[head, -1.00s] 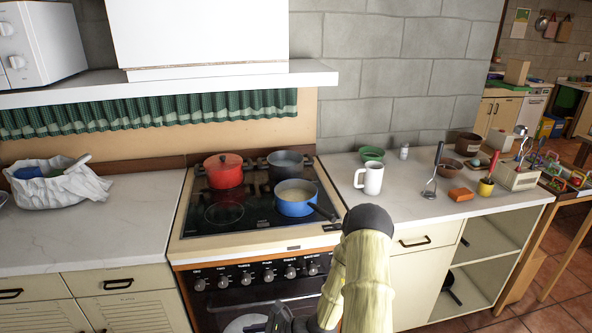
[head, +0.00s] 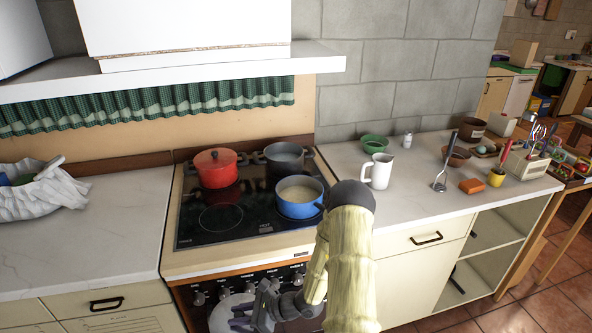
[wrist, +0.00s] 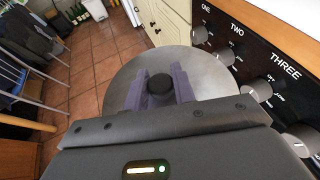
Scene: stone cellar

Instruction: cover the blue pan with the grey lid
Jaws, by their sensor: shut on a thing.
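The blue pan (head: 299,208) stands uncovered on the right front of the black cooktop, with pale contents visible inside. Its handle is mostly hidden behind my arm. My gripper (head: 262,306) is low in front of the stove, below the cooktop's level. In the wrist view, my gripper (wrist: 161,88) is shut on the dark knob of the grey lid (wrist: 208,72). The lid is a round, flat metal disc, held clear beside the oven knobs. In the head view the lid (head: 222,314) is partly hidden behind my gripper.
A red lidded pot (head: 217,172) and a dark grey pot (head: 285,160) stand at the back of the cooktop (head: 205,238). A white mug (head: 379,171) stands on the right counter, near a green bowl (head: 374,144). The left counter's front is clear.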

